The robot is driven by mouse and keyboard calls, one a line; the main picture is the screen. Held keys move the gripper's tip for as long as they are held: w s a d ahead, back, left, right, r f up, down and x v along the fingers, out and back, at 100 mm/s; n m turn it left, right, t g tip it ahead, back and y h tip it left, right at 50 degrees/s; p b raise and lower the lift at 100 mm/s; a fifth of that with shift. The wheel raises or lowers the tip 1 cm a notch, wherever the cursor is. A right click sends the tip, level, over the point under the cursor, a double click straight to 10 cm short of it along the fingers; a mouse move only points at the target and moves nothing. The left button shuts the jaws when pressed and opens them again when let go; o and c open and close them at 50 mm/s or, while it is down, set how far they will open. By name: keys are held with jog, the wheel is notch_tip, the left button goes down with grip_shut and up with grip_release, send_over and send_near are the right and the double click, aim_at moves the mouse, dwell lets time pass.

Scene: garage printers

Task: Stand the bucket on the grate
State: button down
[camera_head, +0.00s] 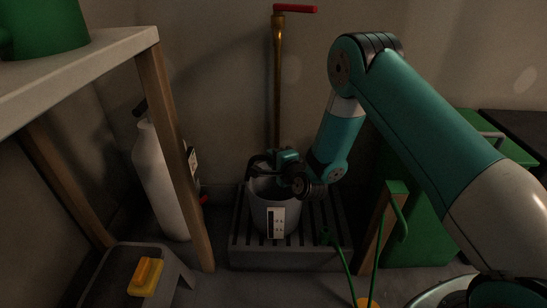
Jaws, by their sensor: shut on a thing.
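The grey bucket (272,214) with a white label is in the middle of the head view, upright over the dark slatted grate (240,240). From this view it seems to rest on the slats, but I cannot tell whether its base touches them. My gripper (273,165) is at the top of the bucket, shut on it at its rim or handle. The fingertips and the exact grip are partly hidden by the gripper body.
A brass standpipe with a red lever (295,9) rises behind the grate. A white cylinder (160,185) stands left, behind a wooden table leg (175,150). A grey stool (170,262) holds a yellow object (147,277). A green container (420,220) is right of the grate.

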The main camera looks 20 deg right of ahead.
jog(key=shift+w+f+b, duration=0.1)
jog(key=shift+f+b, duration=0.25)
jog(key=shift+b, duration=0.1)
dwell(0.5)
jog(key=c, duration=1.1)
grip_release()
jog(key=shift+c, duration=0.2)
jog(key=shift+o, duration=0.9)
jog(key=shift+f, duration=0.25)
jog(key=shift+s+b, duration=0.25)
jog(key=shift+b, duration=0.1)
jog(key=shift+b+v, duration=0.85)
jog(key=shift+b, duration=0.35)
jog(key=shift+r, duration=0.15)
